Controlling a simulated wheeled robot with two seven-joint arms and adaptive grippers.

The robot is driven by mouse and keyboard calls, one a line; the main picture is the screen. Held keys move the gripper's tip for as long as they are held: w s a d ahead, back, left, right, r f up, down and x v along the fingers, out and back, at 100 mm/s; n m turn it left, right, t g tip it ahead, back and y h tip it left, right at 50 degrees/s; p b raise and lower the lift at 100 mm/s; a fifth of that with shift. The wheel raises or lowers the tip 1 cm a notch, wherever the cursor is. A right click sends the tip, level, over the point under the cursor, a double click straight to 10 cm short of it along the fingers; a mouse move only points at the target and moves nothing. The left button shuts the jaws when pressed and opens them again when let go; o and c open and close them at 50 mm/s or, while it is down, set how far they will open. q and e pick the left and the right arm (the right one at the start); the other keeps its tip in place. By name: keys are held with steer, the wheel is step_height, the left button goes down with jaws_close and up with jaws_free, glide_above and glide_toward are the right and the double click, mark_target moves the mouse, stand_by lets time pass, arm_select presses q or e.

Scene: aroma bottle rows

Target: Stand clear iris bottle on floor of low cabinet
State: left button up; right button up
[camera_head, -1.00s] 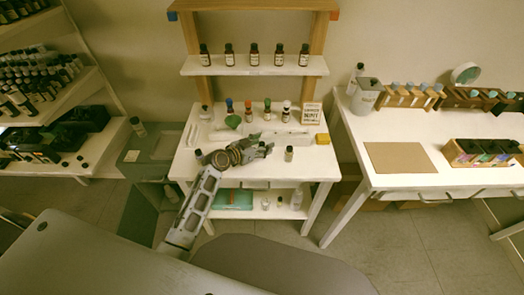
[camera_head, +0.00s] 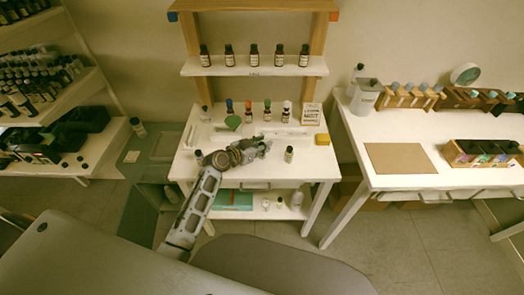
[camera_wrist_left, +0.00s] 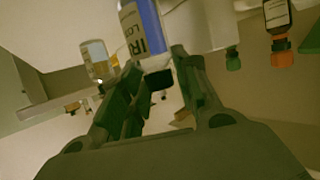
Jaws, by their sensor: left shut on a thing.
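My left gripper (camera_head: 265,146) reaches over the white table, its hand low above the tabletop. In the left wrist view the gripper (camera_wrist_left: 152,90) is shut on a bottle with a blue and white label (camera_wrist_left: 146,32); the letters "IR" and "LO" show, so it appears to be the iris bottle. A low grey-green cabinet (camera_head: 138,172) stands left of the table. My right gripper is out of view.
A small bottle (camera_head: 289,154) stands right of the gripper, near the table's front. Several bottles line the table's back and the shelf (camera_head: 230,70) above. A sign (camera_head: 312,113) and a yellow block (camera_head: 322,139) are at the right.

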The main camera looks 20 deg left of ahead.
arm_select(q)
steer(key=shift+r, duration=0.95)
step_height(320, 180, up, 7)
steer(key=shift+f, duration=0.1)
steer(key=shift+r, duration=0.7)
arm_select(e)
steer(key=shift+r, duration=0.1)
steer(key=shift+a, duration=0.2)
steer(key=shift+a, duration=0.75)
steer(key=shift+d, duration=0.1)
